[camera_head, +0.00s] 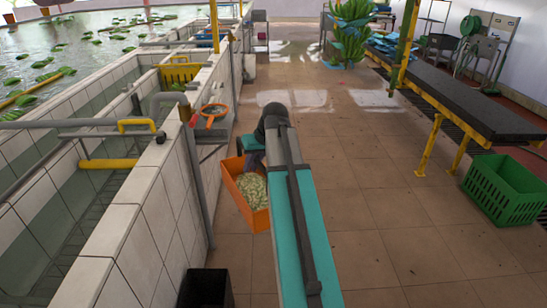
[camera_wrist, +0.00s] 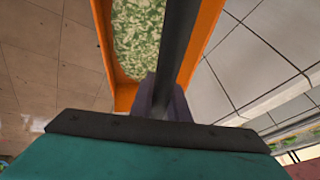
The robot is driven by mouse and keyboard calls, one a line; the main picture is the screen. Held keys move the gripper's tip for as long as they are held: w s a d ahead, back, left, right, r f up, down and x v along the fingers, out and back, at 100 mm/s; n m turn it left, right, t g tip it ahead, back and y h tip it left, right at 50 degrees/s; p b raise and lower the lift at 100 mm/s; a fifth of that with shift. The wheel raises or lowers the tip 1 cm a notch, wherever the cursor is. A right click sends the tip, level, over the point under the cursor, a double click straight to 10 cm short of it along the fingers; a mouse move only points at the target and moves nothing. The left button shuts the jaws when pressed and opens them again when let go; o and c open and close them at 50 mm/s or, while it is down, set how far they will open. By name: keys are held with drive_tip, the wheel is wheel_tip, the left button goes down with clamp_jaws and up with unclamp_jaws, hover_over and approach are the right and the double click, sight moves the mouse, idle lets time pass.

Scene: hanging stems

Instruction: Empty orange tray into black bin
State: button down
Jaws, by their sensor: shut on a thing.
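The orange tray (camera_head: 259,219) is beside the tiled wall, left of my arm, and holds many small pale green pieces (camera_head: 251,188). In the wrist view the tray (camera_wrist: 103,40) lies ahead of my gripper (camera_wrist: 163,103), with the pale green pieces (camera_wrist: 136,35) inside it. The tray's right part is hidden behind my arm in the head view. The black bin (camera_head: 206,287) stands at the bottom, near the wall's foot, cut by the picture edge.
Tiled water basins (camera_head: 150,200) with grey pipes border the left. Green banana bunches (camera_head: 351,35) hang at the back. The tiled floor (camera_head: 390,210) right of my arm is clear.

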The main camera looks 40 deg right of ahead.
drive_tip(key=s+a+f+n, duration=0.1)
drive_tip(key=a, duration=1)
drive_tip(key=s+a+f+n+y, duration=0.1)
drive_tip(key=a+n, duration=0.1)
drive_tip(key=a, duration=1)
drive_tip(key=shift+a, duration=0.15)
drive_tip(key=shift+s, duration=0.2)
